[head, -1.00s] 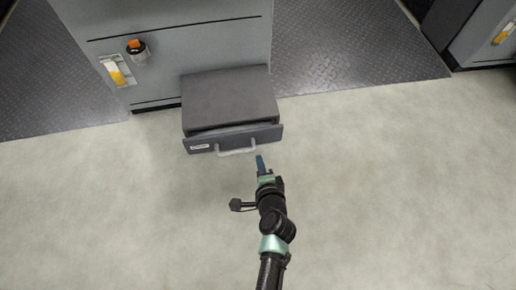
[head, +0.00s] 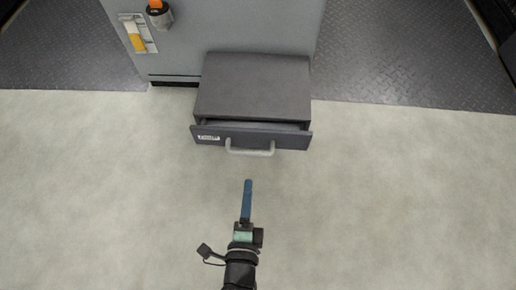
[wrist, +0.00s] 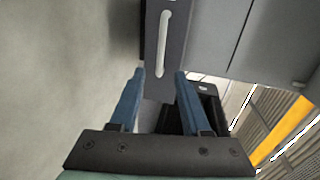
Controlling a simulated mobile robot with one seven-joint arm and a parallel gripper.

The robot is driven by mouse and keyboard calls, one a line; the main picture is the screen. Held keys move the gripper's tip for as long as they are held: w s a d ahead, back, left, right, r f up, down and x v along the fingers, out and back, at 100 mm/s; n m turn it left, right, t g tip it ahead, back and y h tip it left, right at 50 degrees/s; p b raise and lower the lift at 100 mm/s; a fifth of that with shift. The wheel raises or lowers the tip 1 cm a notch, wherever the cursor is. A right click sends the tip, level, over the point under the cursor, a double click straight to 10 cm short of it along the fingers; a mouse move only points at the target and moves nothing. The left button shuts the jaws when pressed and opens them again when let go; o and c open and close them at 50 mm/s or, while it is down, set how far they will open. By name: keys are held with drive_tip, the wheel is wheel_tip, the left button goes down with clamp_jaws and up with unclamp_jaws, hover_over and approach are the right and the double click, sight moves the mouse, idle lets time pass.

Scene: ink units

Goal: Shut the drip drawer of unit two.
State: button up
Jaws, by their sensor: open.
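The drip drawer (head: 290,137) is a dark grey box front low on the grey unit, with a small white label too small to read. It stands slightly open, with a dark gap behind its front panel below the housing (head: 255,85). Its pale bar handle (head: 262,153) is on the front; it also shows upright in the wrist view (wrist: 162,42). My gripper (head: 248,183) is in front of the handle, apart from it. In the wrist view my gripper (wrist: 160,73) has two blue fingers spread apart with nothing between them, the drawer front beyond them.
The grey unit cabinet (head: 240,30) behind has an orange-topped knob (head: 157,12) and a yellow-and-white switch (head: 136,38) at its upper left. Dark tread-plate flooring (head: 400,60) lies either side. The pale floor (head: 400,180) around my gripper is clear.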

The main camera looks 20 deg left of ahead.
sight(252, 152)
drive_tip(key=b+x, duration=0.3)
drive_tip(key=x, duration=0.9)
drive_tip(key=shift+w+a+b, duration=0.1)
drive_tip(key=shift+w+b, duration=0.3)
clamp_jaws()
idle(0.9)
